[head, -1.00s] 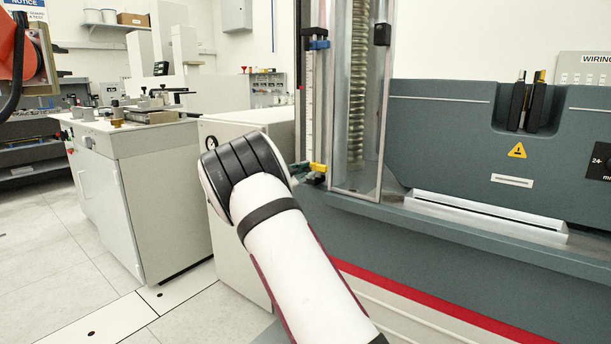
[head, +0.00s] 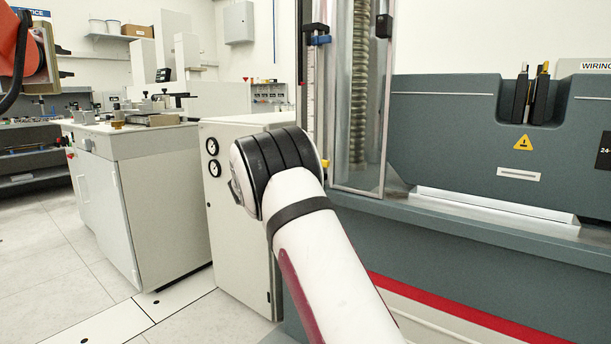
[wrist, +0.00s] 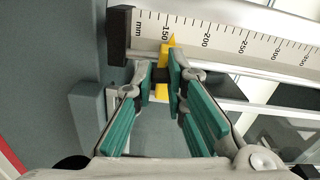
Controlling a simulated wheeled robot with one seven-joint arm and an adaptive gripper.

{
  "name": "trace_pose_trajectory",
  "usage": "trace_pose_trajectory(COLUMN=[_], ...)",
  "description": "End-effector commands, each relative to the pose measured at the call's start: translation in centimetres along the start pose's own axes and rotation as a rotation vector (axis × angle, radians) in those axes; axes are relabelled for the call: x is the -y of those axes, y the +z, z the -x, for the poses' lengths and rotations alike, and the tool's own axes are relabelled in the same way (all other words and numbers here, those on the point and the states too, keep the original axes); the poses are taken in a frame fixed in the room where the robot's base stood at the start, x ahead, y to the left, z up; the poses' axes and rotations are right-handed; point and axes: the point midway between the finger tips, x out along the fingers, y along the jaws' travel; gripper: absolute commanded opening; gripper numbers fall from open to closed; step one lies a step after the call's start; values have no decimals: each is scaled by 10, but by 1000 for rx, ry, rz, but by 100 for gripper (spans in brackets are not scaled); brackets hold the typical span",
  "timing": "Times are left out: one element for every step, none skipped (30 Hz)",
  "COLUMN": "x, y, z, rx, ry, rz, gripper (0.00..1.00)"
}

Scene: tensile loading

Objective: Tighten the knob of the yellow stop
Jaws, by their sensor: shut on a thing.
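The yellow stop (wrist: 164,55) sits on the ruler scale (wrist: 230,40) near the 150 mark in the wrist view, next to a black end block. Its dark knob (wrist: 159,75) lies between the tips of my gripper (wrist: 161,72). The teal-padded fingers are closed in on the knob from both sides. In the head view my white arm hides the gripper and most of the stop. Only a sliver of yellow (head: 325,163) shows beside the arm's black joint.
A blue stop (head: 319,40) sits higher on the vertical scale. A clear guard (head: 385,110) and a screw column stand just right of it. The grey machine body (head: 440,130) fills the right.

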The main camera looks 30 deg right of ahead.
Motion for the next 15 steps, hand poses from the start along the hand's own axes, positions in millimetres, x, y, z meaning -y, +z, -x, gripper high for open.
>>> trace_pose_trajectory(x=[2, 3, 3, 3, 4, 4, 4, 5, 5, 6, 6, 6, 7, 7, 7], y=[7, 7, 7, 7, 7, 7, 7, 7, 7, 6, 6, 6, 6, 6, 6], z=[5, 5, 6, 6, 6, 6, 6, 6, 6, 6, 6, 6, 5, 5, 5], rx=[18, 18, 18, 18, 18, 18, 18, 18, 17, 17, 17, 16, 16, 16, 15], ry=[-4, -4, -4, -4, -4, -5, -5, -5, -5, -6, -6, -7, -7, -7, -7], rz=[-31, -46, -67, -80, -93, -108, -118, -127, -138, -145, -150, -156, -160, -163, -167], gripper=[0, 0, 0, 0, 0, 0, 0, 0, 0, 0, 0, 0, 0, 0, 0])
